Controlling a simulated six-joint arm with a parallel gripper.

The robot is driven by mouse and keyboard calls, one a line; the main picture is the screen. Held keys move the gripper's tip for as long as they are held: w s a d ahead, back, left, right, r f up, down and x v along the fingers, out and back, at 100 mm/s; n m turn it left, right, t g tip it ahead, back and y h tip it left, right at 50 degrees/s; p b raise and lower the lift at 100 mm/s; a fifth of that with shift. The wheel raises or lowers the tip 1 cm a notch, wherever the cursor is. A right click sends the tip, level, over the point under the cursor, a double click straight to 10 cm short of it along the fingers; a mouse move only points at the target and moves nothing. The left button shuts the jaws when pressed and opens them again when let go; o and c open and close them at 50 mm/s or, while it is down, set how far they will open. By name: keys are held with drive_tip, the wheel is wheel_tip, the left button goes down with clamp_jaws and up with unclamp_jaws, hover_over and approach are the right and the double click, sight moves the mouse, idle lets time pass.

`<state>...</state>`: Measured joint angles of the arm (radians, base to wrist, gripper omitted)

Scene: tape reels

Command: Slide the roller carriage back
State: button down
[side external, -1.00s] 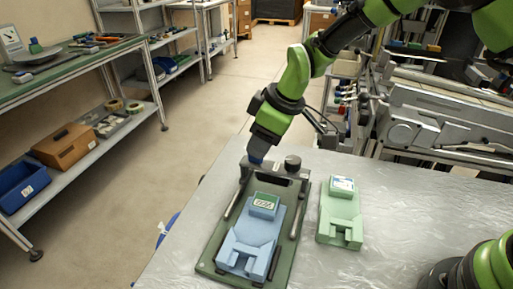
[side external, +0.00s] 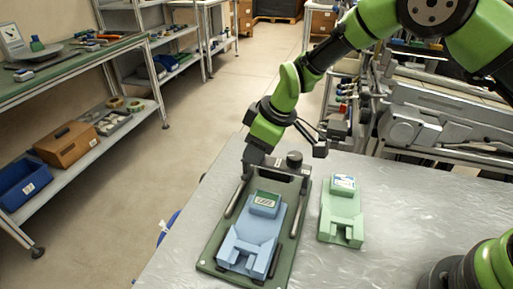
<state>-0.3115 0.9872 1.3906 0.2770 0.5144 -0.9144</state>
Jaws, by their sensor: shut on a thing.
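The roller carriage (side external: 281,174) is a dark crossbar with a round black knob at its right. It sits at the far end of the dark green base plate (side external: 207,264), above two metal side rails. My gripper (side external: 253,160) reaches down to the carriage's left end and is shut on it; the fingertips and exact contact are mostly hidden by the gripper body. A light blue block (side external: 250,240) with a green-framed label lies on the plate, nearer the camera than the carriage.
A pale green block (side external: 341,213) with a white-and-blue label stands on the silvery table (side external: 405,215), right of the plate. Table to its right is free. Shelving (side external: 85,150) stands at left, apart from the table. Grey machinery (side external: 440,115) stands behind the table.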

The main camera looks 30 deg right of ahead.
sight(277, 161)
drive_tip(key=c, duration=1.1)
unclamp_jaws()
drive_tip(key=shift+w+d, duration=0.2)
drive_tip(key=shift+d, duration=0.05)
drive_tip(key=v, duration=1)
drive_tip(key=shift+s+a, duration=0.1)
drive_tip(key=shift+s, duration=0.05)
drive_tip(key=shift+r, duration=0.1)
drive_tip(key=s+d+r+m+t, duration=0.1)
drive_tip(key=s+d+r+m, duration=0.3)
drive_tip(key=r, duration=0.4)
drive_tip(key=s+d+r+m+t, duration=0.1)
drive_tip(key=s+d+m, duration=0.1)
drive_tip(key=s, duration=0.4)
drive_tip(key=s+d+r+m+t, duration=0.1)
drive_tip(key=s+d+r+m, duration=0.1)
drive_tip(key=s+m, duration=0.2)
drive_tip(key=s+d+r+m+t+h, duration=0.1)
drive_tip(key=s+d+m, duration=0.1)
drive_tip(key=s, duration=0.8)
drive_tip(key=shift+s+d+r+m, duration=0.2)
drive_tip(key=shift+d+r+m, duration=0.1)
drive_tip(key=shift+r+m, duration=0.1)
